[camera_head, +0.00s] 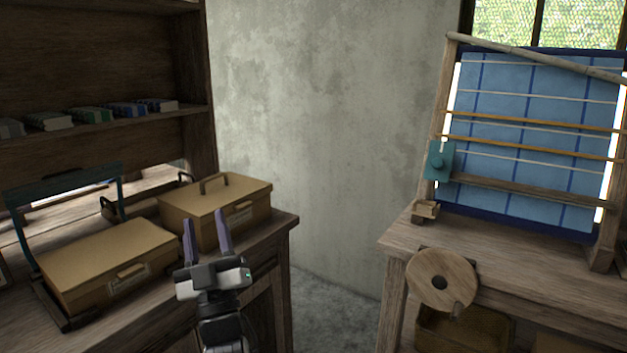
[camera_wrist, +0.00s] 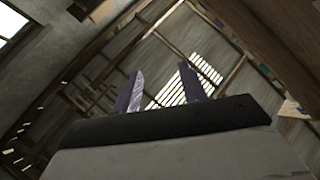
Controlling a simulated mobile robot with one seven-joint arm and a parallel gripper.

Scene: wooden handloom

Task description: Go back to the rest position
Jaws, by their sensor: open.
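My gripper (camera_head: 207,240) is open and empty, with its two purple-grey fingers pointing up. In the head view it appears in front of the wooden cabinet's right part, overlapping the edge of a tan box. In the wrist view my gripper (camera_wrist: 163,92) has its fingers spread apart with nothing between them, against the roof beams. The handloom (camera_head: 540,130) with its blue checked cloth stands on the right table, apart from my gripper.
Two tan boxes (camera_head: 105,262) (camera_head: 222,207) sit on the left cabinet (camera_head: 262,243). Folded cloths (camera_head: 92,115) lie on the shelf above. A round wooden disc (camera_head: 425,278) is at the right table's (camera_head: 500,257) front. Bare floor (camera_head: 335,305) lies between the cabinet and table.

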